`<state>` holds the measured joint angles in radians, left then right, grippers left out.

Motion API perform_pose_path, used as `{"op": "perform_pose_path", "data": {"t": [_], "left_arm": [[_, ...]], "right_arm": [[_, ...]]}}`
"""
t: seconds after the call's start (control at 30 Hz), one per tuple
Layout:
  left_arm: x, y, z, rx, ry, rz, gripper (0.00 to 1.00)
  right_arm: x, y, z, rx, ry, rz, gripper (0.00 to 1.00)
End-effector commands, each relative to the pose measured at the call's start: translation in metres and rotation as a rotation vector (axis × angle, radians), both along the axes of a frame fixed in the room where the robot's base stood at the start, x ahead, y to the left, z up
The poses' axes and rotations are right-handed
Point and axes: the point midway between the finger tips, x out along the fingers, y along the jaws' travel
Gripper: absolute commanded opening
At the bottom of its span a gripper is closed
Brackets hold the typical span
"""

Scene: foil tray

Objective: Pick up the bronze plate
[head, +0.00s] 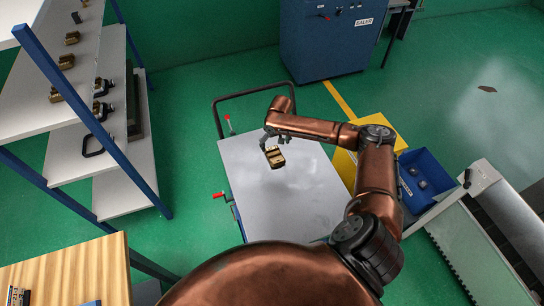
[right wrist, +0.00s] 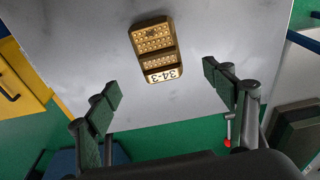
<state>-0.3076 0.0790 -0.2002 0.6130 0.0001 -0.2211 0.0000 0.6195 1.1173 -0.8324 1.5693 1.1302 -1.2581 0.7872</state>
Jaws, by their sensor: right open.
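A bronze plate (head: 275,157) with rows of small studs lies on the grey top of a cart (head: 310,200). In the right wrist view the plate (right wrist: 153,47) shows whole, slightly tilted, with a white label reading 34-3 upside down. My right gripper (head: 267,137) is open and empty above the plate, close to its far edge in the head view. In the right wrist view its two dark fingers (right wrist: 163,90) stand wide apart, and the plate appears beyond the tips, between them and apart from both. My left gripper is not in view.
A shelf rack (head: 60,110) with blue posts at the left holds several similar bronze pieces. A blue cabinet (head: 325,40) stands behind the cart. A blue bin (head: 425,175) is at the right. A wooden table (head: 80,270) is at front left. Most of the cart top is clear.

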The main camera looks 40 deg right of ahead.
Motion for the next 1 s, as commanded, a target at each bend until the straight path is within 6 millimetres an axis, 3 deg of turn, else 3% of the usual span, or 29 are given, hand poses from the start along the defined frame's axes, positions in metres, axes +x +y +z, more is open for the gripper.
{"op": "perform_pose_path", "data": {"t": [0.1,0.47,0.7,1.0], "left_arm": [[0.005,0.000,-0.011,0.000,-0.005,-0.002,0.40],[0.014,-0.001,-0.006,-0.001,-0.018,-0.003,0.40],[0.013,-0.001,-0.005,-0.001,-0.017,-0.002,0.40],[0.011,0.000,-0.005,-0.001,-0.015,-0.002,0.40]], "right_arm": [[-0.002,-0.003,-0.013,-0.001,0.002,-0.005,0.76],[-0.006,-0.009,-0.047,0.000,0.003,-0.014,0.76],[-0.004,-0.007,-0.081,0.000,0.002,-0.012,0.76],[-0.002,-0.007,-0.089,0.000,0.001,-0.009,0.76]]}}
